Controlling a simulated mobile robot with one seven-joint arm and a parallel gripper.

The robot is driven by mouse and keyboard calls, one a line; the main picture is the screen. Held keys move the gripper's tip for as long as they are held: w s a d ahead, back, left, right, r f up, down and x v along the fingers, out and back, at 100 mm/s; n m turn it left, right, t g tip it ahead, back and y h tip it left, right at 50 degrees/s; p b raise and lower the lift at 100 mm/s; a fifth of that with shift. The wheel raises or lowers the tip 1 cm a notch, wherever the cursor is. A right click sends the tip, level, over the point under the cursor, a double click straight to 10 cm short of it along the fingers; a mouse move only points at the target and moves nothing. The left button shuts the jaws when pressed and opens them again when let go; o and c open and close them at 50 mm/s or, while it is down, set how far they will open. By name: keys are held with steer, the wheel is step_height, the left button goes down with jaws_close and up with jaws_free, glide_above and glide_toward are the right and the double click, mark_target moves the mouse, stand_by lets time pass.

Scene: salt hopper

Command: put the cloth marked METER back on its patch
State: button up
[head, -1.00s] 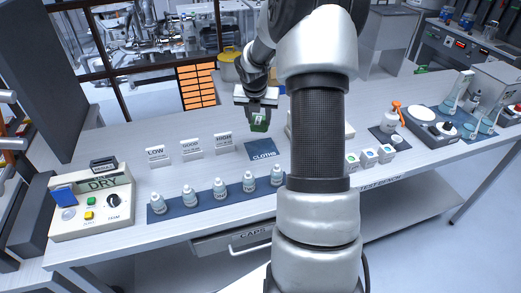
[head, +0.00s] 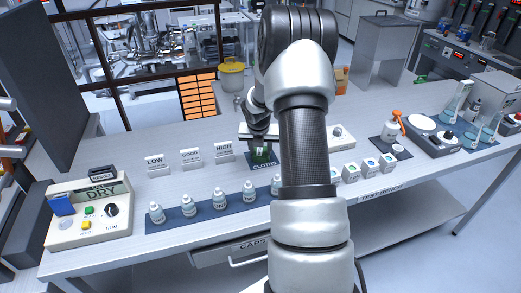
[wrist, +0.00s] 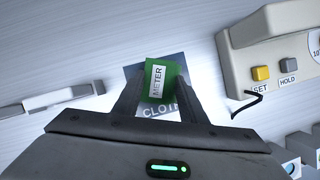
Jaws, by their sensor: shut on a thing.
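My gripper (wrist: 158,98) is shut on the green cloth (wrist: 170,82), whose white METER label faces the wrist camera. The dark blue patch marked CLOTHS (wrist: 131,73) lies behind the cloth in the wrist view, partly hidden by it and by the fingers. In the head view my gripper (head: 259,150) is over the patch (head: 250,163), with the green cloth (head: 261,157) between the fingers. I cannot tell whether the cloth touches the patch.
LOW, GOOD and HIGH signs (head: 190,158) stand left of the patch. Several bottles (head: 219,199) stand on a strip in front. A beige device (wrist: 275,55) with SET and HOLD buttons stands close on the right. The DRY meter (head: 89,211) is far left.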

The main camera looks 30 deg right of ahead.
steer(key=o, duration=1)
steer(key=p+v, duration=0.1)
steer(key=v, duration=1.1)
